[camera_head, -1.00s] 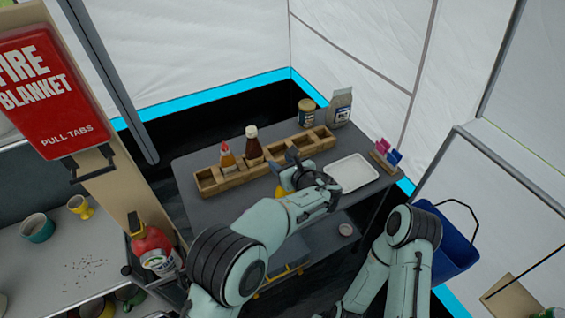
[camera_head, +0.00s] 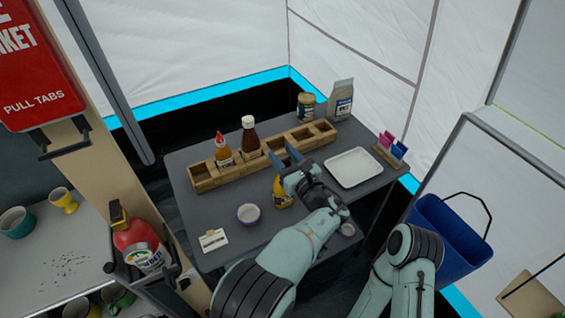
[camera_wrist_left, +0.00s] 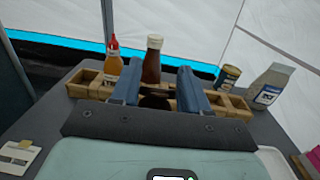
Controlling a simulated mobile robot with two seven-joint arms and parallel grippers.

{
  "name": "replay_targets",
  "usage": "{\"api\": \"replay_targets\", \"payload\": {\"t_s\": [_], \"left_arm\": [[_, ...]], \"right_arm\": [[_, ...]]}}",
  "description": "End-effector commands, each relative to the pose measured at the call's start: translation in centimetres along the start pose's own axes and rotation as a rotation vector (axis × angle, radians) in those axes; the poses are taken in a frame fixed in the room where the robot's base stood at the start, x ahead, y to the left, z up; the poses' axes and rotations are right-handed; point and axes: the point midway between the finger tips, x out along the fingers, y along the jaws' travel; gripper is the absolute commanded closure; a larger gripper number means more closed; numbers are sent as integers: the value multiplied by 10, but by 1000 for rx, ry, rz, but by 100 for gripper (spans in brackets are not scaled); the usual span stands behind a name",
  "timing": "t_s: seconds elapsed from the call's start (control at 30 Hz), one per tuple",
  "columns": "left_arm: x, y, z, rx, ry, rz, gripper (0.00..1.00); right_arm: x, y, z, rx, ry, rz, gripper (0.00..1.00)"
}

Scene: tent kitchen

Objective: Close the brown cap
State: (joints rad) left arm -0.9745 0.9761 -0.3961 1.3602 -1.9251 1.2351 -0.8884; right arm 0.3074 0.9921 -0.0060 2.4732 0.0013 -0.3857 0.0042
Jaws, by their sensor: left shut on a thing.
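My left gripper (camera_head: 284,158) is over the table, just above a yellow bottle (camera_head: 282,193) with a dark label, whose top is mostly hidden by the hand. In the left wrist view its two blue fingers (camera_wrist_left: 158,80) stand on either side of a dark brown round thing, which looks like the brown cap (camera_wrist_left: 155,101). The gripper is shut on it. How the cap sits on the bottle is hidden. My right arm shows at the lower right; its gripper is out of view.
A wooden compartment rack (camera_head: 205,182) holds an orange bottle (camera_head: 223,153) and a dark sauce bottle (camera_head: 249,138). Behind stand a jar (camera_head: 306,107) and a grey bag (camera_head: 341,103). A white tray (camera_head: 354,168) lies right, a purple bowl (camera_head: 249,214) left.

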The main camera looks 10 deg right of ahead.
Motion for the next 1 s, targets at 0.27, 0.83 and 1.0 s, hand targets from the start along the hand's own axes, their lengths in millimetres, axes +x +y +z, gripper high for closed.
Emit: {"api": "replay_targets", "payload": {"t_s": [0.27, 0.83, 1.0], "left_arm": [[-5, -1, -6, 3, -143, -2, 86], [-5, 0, -5, 3, -200, 0, 86], [-5, 0, -5, 3, -199, 0, 34]], "right_arm": [[24, 8, 0, 2, -5, 2, 57], [27, 8, -4, 0, 9, -1, 57], [27, 8, -4, 0, 9, -1, 57]]}}
